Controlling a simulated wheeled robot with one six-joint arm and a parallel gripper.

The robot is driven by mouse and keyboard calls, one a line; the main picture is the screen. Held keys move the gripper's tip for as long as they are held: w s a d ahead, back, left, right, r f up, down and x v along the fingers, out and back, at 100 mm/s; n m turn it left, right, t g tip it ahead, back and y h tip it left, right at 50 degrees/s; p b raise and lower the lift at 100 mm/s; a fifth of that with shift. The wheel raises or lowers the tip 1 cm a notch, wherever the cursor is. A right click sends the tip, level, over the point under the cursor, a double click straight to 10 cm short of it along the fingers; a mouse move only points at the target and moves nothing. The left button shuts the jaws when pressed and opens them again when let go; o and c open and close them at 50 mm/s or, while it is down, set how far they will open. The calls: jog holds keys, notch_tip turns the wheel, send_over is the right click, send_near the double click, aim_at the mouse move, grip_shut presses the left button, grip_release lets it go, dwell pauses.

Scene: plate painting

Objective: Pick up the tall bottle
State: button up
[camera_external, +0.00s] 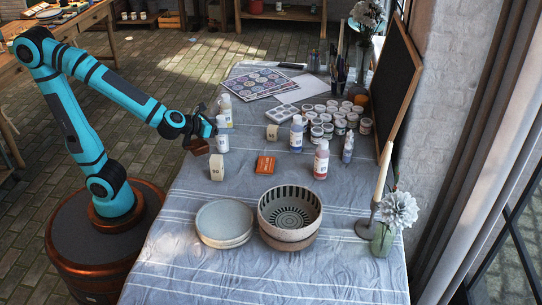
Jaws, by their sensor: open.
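Several paint bottles stand upright on the cloth-covered table (190,225). One is a white bottle (226,110) at the left edge, with a smaller white bottle (222,142) just in front of it. A bottle with a blue lower part (296,138) and a bottle with a red lower part (321,163) stand nearer the middle. A slim bottle (348,150) stands to their right. I cannot tell for sure which one is the tall bottle. My gripper (208,126) is open and empty at the table's left edge, just left of the two white bottles.
Pale blocks (217,168) and an orange box (265,164) lie near the bottles. Paint jars (320,132) crowd the right. Plates (223,220), a striped bowl (290,207), a candle (383,172) and a flower vase (383,238) stand in front. The front left cloth is clear.

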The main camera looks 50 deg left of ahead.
jog(key=shift+c, duration=0.4)
grip_shut()
